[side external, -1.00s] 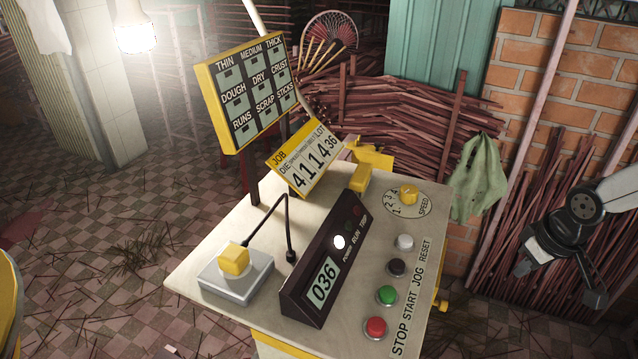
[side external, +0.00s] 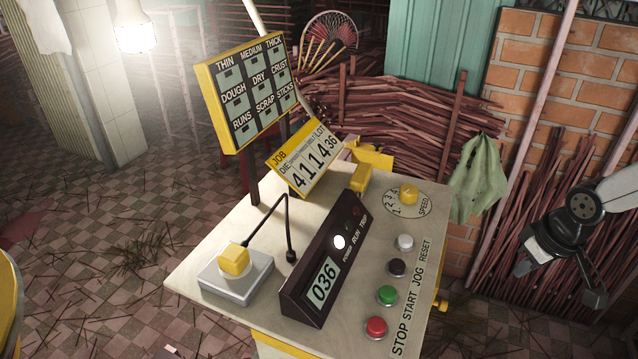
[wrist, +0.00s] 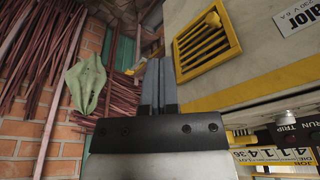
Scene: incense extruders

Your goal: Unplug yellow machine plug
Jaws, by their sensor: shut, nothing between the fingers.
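The yellow plug (side external: 235,261) sits in a grey metal socket box (side external: 236,283) at the front left of the machine's worktop. A black cord (side external: 287,222) runs from the plug, arches up and comes down beside the dark display unit. My gripper (side external: 597,298) is at the right edge of the side view, off the worktop and far from the plug. In the wrist view my gripper (wrist: 158,66) has its two fingers together with nothing between them. The plug does not show in the wrist view.
The display unit (side external: 322,285) reads 036, with a white lamp lit. A red button (side external: 376,326), several other buttons and a yellow speed knob (side external: 408,194) line the right side. A job sign (side external: 306,160) and a label board (side external: 247,92) stand behind the plug.

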